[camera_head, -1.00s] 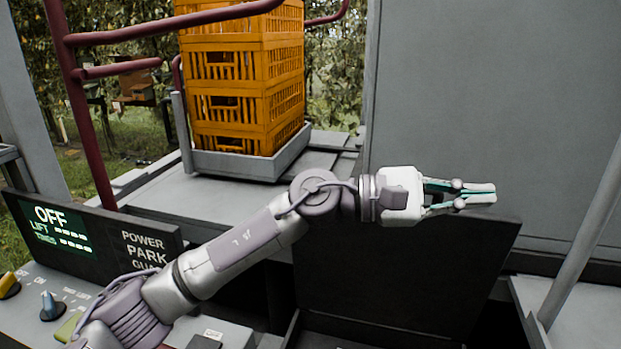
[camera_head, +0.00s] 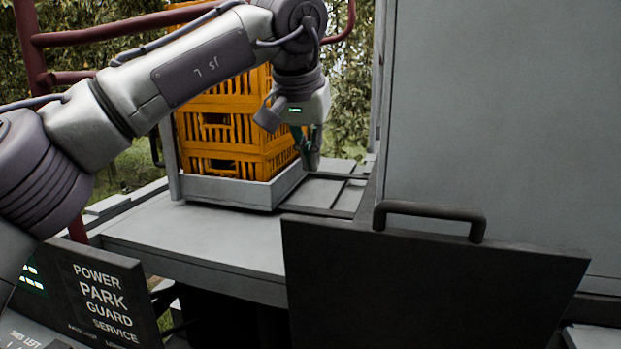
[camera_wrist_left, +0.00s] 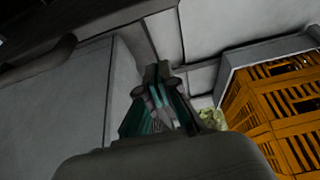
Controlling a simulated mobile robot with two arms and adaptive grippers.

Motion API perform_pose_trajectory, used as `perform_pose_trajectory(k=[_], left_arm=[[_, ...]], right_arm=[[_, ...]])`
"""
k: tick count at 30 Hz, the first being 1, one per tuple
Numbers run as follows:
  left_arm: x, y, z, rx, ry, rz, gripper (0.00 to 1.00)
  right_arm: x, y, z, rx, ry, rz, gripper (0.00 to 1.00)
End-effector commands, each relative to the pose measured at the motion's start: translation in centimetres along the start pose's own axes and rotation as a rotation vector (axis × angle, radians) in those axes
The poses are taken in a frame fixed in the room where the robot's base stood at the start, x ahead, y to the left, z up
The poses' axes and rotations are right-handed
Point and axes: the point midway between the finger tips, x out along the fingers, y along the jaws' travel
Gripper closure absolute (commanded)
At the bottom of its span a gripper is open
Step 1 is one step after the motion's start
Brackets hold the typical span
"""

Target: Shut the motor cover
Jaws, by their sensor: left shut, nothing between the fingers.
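The motor cover (camera_head: 430,290) is a dark flat panel standing up, open, in the lower right of the head view. A dark bar handle (camera_head: 428,210) runs along its top edge. My left gripper (camera_head: 311,158) points down, shut and empty, to the left of and beyond the cover, apart from the handle. In the left wrist view its closed teal fingers (camera_wrist_left: 165,105) show at the middle. A dark bar (camera_wrist_left: 45,55) at upper left there looks like the handle. My right gripper is out of view.
Stacked orange crates (camera_head: 225,125) stand in a grey tray (camera_head: 230,192) behind my left gripper. A large grey wall (camera_head: 500,120) rises behind the cover. The grey deck (camera_head: 200,235) is clear. A control panel (camera_head: 105,300) is at lower left.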

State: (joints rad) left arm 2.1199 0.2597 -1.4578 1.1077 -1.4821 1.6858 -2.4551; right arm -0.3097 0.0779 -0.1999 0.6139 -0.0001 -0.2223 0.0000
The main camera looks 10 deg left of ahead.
Motion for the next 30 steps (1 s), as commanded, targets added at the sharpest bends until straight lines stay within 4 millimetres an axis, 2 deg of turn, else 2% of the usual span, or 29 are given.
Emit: perform_pose_trajectory(k=[5, 12, 21, 30], left_arm=[[3.6, 0.0, 0.0, 0.0, -0.005, 0.0, 1.0], [8.7, 0.1, 0.0, 0.0, -0.005, 0.001, 1.0], [7.2, 0.1, 3.2, 0.001, 0.001, 0.004, 1.0], [7.1, 0.1, 3.8, -0.002, 0.0, 0.004, 1.0]], right_arm=[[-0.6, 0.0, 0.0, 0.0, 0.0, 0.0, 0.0], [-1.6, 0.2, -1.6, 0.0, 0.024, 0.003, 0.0], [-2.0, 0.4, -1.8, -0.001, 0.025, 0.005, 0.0], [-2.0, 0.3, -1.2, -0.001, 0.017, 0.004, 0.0]])
